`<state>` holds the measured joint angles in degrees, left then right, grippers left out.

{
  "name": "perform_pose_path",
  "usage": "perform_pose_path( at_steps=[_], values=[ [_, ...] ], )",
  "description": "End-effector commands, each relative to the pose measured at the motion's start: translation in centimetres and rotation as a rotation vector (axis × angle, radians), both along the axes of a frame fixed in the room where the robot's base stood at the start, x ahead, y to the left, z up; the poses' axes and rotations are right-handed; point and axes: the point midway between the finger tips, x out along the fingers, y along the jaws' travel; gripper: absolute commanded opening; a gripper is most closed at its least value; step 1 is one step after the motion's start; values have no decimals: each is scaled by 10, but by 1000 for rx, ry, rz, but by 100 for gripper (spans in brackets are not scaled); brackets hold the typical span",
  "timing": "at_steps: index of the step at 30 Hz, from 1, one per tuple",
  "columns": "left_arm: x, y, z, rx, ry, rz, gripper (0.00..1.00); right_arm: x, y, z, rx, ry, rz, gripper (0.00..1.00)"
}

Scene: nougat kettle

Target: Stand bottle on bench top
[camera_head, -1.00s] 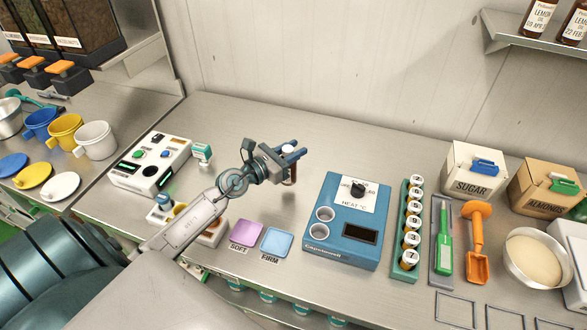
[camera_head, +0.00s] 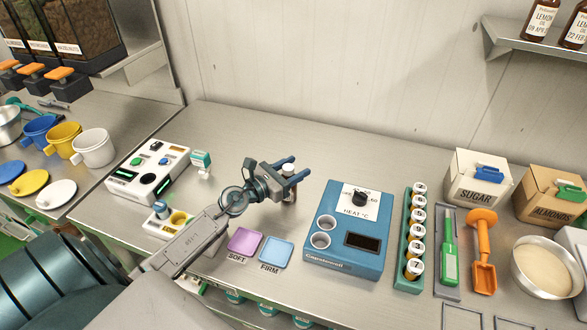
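A small brown bottle with a white cap (camera_head: 289,189) stands upright, as far as I can see, on the steel bench top (camera_head: 330,150), left of and behind the blue heater. My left gripper (camera_head: 291,168) is around its upper part, with its two blue fingers spread apart on either side of the cap. The fingers look open, with the bottle between them rather than clamped. The gripper hides part of the bottle. My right gripper is not in view.
The blue heater (camera_head: 320,258) and purple (camera_head: 244,242) and blue (camera_head: 276,251) pads are in front of the bottle. A white control box (camera_head: 150,170) is at left. A green rack (camera_head: 403,265) of numbered vials stands at right. Bench behind the bottle is clear.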

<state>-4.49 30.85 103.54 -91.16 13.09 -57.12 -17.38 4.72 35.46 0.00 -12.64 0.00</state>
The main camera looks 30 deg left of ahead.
Motion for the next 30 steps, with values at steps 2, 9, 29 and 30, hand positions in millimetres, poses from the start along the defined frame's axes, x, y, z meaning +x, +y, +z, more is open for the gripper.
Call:
perform_pose_path(
  at_steps=[2, 9, 29, 30],
  values=[
    [0, 0, 0, 0, 0, 0, 50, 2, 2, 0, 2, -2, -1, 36],
    [-15, 5, -1, 6, 2, -1, 50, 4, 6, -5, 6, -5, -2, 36],
    [-88, 29, -3, 8, 2, -3, 50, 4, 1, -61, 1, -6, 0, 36],
    [-90, 29, -3, 6, 1, -3, 50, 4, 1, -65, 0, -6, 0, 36]
  ],
)
